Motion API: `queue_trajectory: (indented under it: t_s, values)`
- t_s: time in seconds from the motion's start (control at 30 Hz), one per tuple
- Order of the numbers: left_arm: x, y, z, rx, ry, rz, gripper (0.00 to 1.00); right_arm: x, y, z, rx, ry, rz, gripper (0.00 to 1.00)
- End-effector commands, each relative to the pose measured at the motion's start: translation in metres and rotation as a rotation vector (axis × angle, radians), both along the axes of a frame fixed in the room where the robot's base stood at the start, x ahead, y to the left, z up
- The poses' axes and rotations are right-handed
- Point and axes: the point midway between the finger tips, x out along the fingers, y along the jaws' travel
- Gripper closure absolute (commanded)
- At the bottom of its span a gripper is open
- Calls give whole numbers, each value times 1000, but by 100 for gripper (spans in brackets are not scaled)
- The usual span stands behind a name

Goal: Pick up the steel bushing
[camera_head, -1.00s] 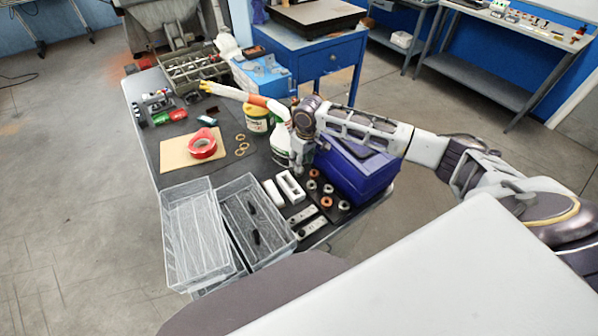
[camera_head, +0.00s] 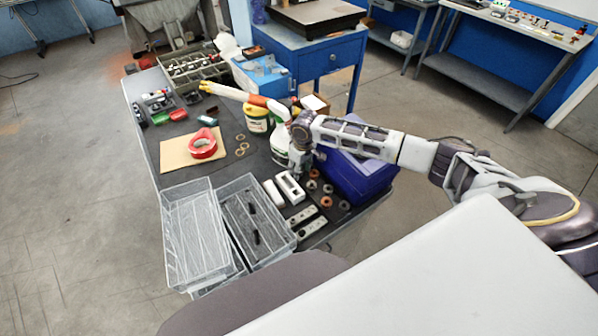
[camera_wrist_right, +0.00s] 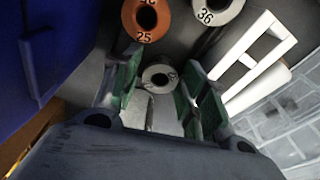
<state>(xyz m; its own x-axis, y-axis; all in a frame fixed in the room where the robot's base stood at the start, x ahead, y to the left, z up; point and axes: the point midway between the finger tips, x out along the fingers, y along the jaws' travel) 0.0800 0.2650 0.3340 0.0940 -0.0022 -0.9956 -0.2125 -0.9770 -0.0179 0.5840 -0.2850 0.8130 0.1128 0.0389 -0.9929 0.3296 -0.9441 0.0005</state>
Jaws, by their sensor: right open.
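A grey, steel-looking bushing (camera_wrist_right: 158,68) lies flat on the dark bench top in the right wrist view, its hole facing up. My right gripper (camera_wrist_right: 156,88) is open, with one green-padded finger on each side of this bushing in the picture. I cannot tell whether the fingers touch it. A copper bushing marked 25 (camera_wrist_right: 131,18) and another grey bushing marked 36 (camera_wrist_right: 200,14) lie beyond. In the head view my right gripper (camera_head: 300,172) points down beside the small group of grey and copper bushings (camera_head: 328,188). My left gripper is not in view.
A blue bin (camera_head: 362,182) stands close to the right of the gripper; its wall (camera_wrist_right: 45,60) also shows in the wrist view.

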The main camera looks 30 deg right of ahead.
Motion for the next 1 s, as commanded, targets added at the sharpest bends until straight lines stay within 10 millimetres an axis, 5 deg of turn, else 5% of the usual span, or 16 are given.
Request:
queue_trajectory:
  t_s: [0.07,0.4,1.0]
  values:
    - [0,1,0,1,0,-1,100,0,0,0,1,0,0,56]
    - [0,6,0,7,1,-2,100,0,0,0,0,-1,0,100]
    - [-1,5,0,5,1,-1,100,1,0,19,2,-3,0,100]
